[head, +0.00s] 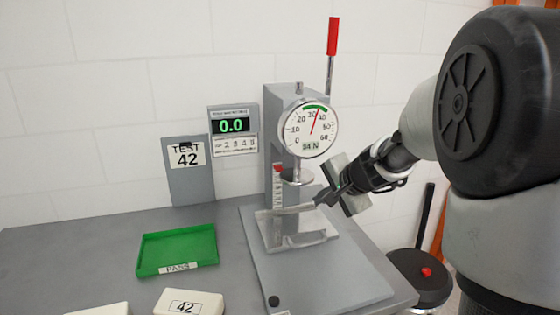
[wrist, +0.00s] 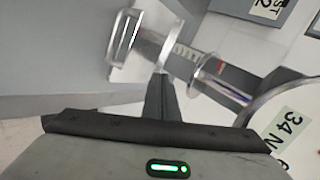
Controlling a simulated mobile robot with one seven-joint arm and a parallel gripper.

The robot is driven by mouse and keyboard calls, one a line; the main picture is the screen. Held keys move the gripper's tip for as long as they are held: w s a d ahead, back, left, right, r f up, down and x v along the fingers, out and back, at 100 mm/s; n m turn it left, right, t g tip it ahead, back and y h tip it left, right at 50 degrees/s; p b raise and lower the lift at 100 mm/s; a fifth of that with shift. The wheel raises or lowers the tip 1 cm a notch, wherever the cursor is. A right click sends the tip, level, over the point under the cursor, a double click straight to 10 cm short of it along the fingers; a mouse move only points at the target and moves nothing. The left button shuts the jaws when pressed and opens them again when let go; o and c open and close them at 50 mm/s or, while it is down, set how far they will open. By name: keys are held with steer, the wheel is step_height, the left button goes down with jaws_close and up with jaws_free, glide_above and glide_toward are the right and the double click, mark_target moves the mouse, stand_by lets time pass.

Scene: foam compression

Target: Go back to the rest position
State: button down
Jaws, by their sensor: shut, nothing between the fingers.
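My gripper (head: 322,200) is shut and empty, just right of the press's round foot (head: 297,178) and above its clear plate (head: 318,234). In the wrist view the closed fingers (wrist: 163,85) point toward the press, whose foot shows as a round disc (wrist: 222,78). I cannot tell whether the fingertips touch any part of the press. The dial gauge (head: 308,130) carries a label that reads 34 N in the wrist view (wrist: 284,130). The red-handled lever (head: 332,37) stands up at the back right.
A green PASS tray (head: 178,250) lies empty at the left. A pale block marked 42 (head: 188,303) and another pale block (head: 98,310) are at the front. A display (head: 232,127) reads 0.0 beside a TEST 42 board (head: 188,175). A dark round stool-like object (head: 420,280) stands right of the table.

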steer(key=s+a+r+n+g, duration=0.1)
steer(key=s+a+r+n, duration=0.2)
steer(key=s, duration=0.5)
steer(key=s+a+r+n+g, duration=0.1)
steer(key=s+a+r+n, duration=0.25)
steer(key=s, duration=0.45)
steer(key=s+d+f+n+g+h, duration=0.1)
steer(key=s+d+n+h, duration=0.15)
steer(key=s, duration=0.55)
steer(key=s+d+f+n+h, duration=0.1)
steer(key=s+f+n, duration=0.15)
steer(key=s, duration=0.55)
step_height(320, 180, up, 13)
steer(key=p, duration=1.2)
steer(key=shift+n, duration=0.35)
steer(key=shift+y, duration=0.25)
steer(key=shift+w, duration=0.1)
